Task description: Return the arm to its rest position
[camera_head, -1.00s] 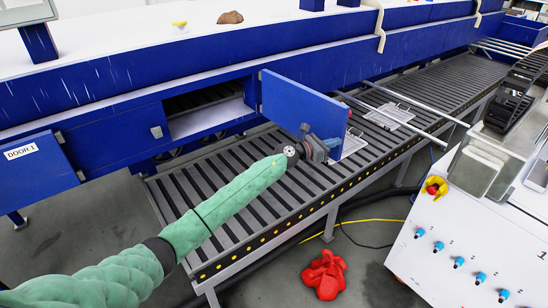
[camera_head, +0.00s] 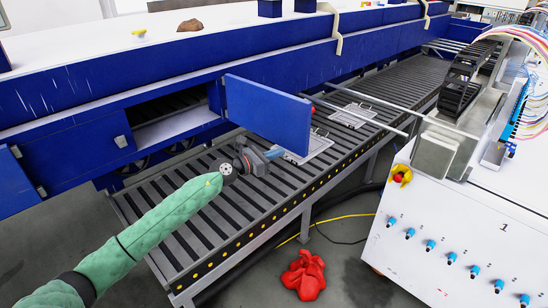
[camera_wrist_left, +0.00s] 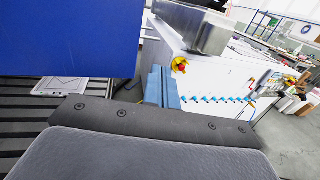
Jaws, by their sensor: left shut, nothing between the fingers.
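My left arm, in a green sleeve, comes in from the lower left in the head view. My left gripper (camera_head: 273,154) is shut and empty, above the roller conveyor and just below and left of an open blue door (camera_head: 268,114). In the left wrist view, its blue fingers (camera_wrist_left: 162,88) are together and hold nothing. The blue door (camera_wrist_left: 70,38) fills the upper left there, apart from the fingers. My right gripper is not in view.
The roller conveyor (camera_head: 215,222) runs along the blue gantry. Metal plates (camera_head: 352,115) lie on it. A white cabinet (camera_head: 440,240) with blue knobs stands at right. A red cloth (camera_head: 304,276) lies on the floor. Left of the conveyor is open floor.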

